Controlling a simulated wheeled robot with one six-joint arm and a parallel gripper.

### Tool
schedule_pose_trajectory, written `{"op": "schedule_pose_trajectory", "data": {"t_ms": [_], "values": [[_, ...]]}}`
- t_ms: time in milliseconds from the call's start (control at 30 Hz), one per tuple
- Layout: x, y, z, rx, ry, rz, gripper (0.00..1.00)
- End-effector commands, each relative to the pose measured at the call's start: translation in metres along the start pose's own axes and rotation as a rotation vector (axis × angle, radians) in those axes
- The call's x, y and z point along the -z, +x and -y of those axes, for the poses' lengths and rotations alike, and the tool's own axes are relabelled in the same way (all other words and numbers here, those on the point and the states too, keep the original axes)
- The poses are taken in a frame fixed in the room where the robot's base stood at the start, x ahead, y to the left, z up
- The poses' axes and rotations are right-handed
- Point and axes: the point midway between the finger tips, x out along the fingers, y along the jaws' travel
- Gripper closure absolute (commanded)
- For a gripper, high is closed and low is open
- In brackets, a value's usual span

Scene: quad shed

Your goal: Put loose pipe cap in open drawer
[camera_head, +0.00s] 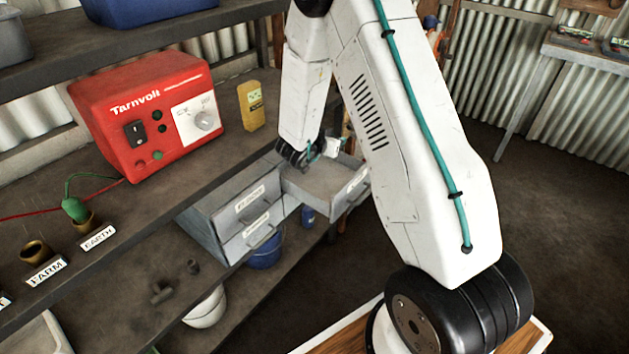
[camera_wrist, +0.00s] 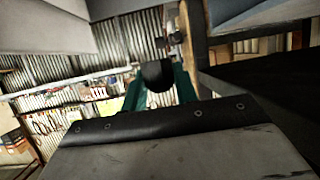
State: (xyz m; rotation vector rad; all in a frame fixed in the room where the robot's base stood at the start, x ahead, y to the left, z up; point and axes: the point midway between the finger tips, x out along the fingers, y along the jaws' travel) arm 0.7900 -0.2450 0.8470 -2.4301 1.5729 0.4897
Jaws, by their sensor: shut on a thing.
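In the wrist view my gripper (camera_wrist: 158,84) has its teal fingers closed on the sides of a dark, rounded pipe cap (camera_wrist: 157,72). In the head view my gripper (camera_head: 322,150) is above the far side of the open drawer (camera_head: 318,182), close to the cabinet front; the cap cannot be made out there. The drawer is grey, pulled out from the upper right of a small metal cabinet (camera_head: 213,222), and the part of its floor that shows looks bare. My arm hides part of the drawer's right end.
A red Tarnvolt box (camera_head: 150,115) and a yellow meter (camera_head: 251,106) stand on the bench. Open floor lies to the right.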

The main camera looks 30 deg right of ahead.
Motion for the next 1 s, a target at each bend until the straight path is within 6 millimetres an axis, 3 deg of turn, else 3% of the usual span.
{"op": "schedule_pose_trajectory", "data": {"t_ms": [33,167,400,667,867,1000], "values": [[-0.006,-0.012,-0.001,-0.021,0.009,0.001,0.92],[-0.018,-0.024,-0.006,-0.063,0.026,0.001,0.92],[-0.057,-0.01,-0.008,-0.073,0.029,0.002,0.92],[-0.077,0.0,-0.008,-0.072,0.03,0.002,0.92],[-0.104,0.011,-0.007,-0.072,0.03,0.001,0.92],[-0.107,0.012,-0.007,-0.071,0.033,0.0,0.92]]}}
